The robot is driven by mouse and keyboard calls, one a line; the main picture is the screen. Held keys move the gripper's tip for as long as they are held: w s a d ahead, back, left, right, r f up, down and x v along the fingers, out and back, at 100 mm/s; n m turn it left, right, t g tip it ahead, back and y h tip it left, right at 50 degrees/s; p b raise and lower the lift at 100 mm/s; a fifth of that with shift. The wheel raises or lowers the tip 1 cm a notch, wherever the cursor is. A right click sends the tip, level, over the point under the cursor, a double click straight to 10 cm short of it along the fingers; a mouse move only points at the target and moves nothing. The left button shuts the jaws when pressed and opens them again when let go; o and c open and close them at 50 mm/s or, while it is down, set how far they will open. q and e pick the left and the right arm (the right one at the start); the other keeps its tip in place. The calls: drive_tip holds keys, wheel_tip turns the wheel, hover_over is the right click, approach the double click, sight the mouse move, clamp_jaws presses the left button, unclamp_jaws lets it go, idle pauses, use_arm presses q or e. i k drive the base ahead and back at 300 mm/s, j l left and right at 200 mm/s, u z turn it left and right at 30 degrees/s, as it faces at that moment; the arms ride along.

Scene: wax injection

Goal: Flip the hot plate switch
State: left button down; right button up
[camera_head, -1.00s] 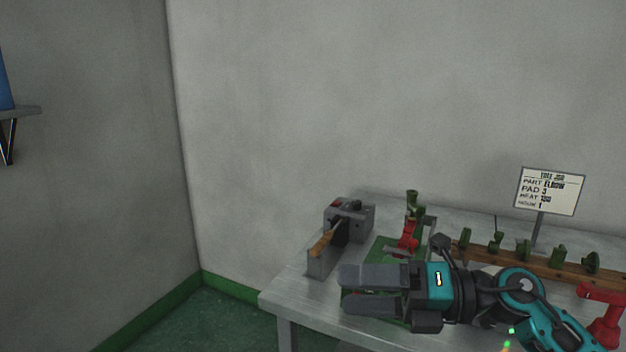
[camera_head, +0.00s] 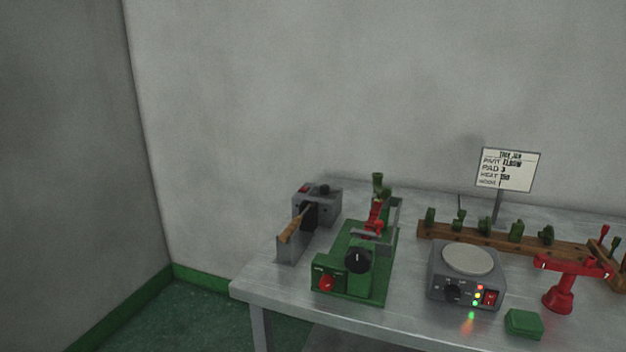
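The hot plate (camera_head: 440,280) is a grey box with a pale round top plate (camera_head: 468,260), standing near the front of the metal table. Its front face has a black knob (camera_head: 453,292), several small lit lights (camera_head: 478,295) and a red rocker switch (camera_head: 490,297) at the right. I cannot tell the rocker's position. Neither of my grippers shows in the head view now, and nothing covers the hot plate.
Left of the hot plate stands a green machine (camera_head: 330,283) with knobs. A grey device (camera_head: 318,205) with a wooden handle stands farther left. A red stand (camera_head: 558,290) and green block (camera_head: 523,323) are at the right. A wooden rack (camera_head: 480,237) and sign (camera_head: 507,169) stand behind.

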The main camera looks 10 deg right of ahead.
sight(490, 297)
drive_tip(key=z, duration=1.25)
